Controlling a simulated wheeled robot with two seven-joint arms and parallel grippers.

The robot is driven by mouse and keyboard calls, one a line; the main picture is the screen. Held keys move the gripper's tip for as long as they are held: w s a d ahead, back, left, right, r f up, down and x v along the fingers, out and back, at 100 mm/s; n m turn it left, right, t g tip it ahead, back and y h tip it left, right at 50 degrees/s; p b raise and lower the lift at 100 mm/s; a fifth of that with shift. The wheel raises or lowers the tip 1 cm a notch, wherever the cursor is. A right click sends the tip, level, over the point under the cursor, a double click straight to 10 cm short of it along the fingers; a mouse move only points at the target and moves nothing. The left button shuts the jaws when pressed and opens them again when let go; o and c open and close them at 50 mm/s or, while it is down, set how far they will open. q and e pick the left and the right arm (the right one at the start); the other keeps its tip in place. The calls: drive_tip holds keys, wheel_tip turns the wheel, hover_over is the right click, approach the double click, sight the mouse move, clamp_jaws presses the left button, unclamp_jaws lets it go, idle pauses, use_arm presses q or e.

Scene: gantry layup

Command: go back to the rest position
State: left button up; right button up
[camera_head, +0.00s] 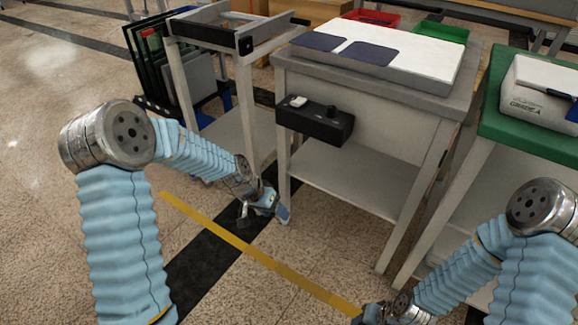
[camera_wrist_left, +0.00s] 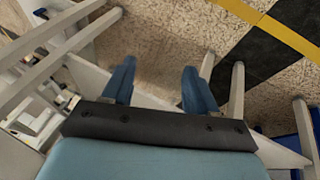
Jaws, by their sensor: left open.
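My left gripper (camera_head: 264,211) hangs low in the head view, in front of the near left leg of the grey workbench and below its top. In the left wrist view its two blue fingers (camera_wrist_left: 158,88) stand apart with nothing between them. My right arm comes in at the lower right of the head view. Its gripper end is cut off at the bottom edge, so its fingers cannot be made out.
The grey workbench (camera_head: 376,145) bears a white board, dark blue pads, a red tray (camera_head: 372,17) and a green tray (camera_head: 440,32). A black box (camera_head: 316,124) juts from its front. A green-topped table (camera_head: 520,132) stands right, a grey frame stand (camera_head: 184,80) left. Floor at left is clear.

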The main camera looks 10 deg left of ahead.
use_arm(q)
drive_tip(key=s+d+f+n+g, duration=0.1)
drive_tip(key=s+d+f+n, duration=0.1)
drive_tip(key=s+f, duration=0.5)
drive_tip(key=s+d+f+n+g, duration=0.1)
drive_tip(key=s+d+f, duration=0.3)
drive_tip(key=s+f, duration=0.4)
drive_tip(key=s+n, duration=0.1)
drive_tip(key=s, duration=0.5)
drive_tip(key=shift+s+d+y, duration=0.25)
drive_tip(key=shift+s+y, duration=0.05)
drive_tip(key=shift+s, duration=0.05)
use_arm(e)
drive_tip(key=shift+s+a+f, duration=0.2)
drive_tip(key=shift+s+a, duration=0.1)
drive_tip(key=shift+a, duration=0.4)
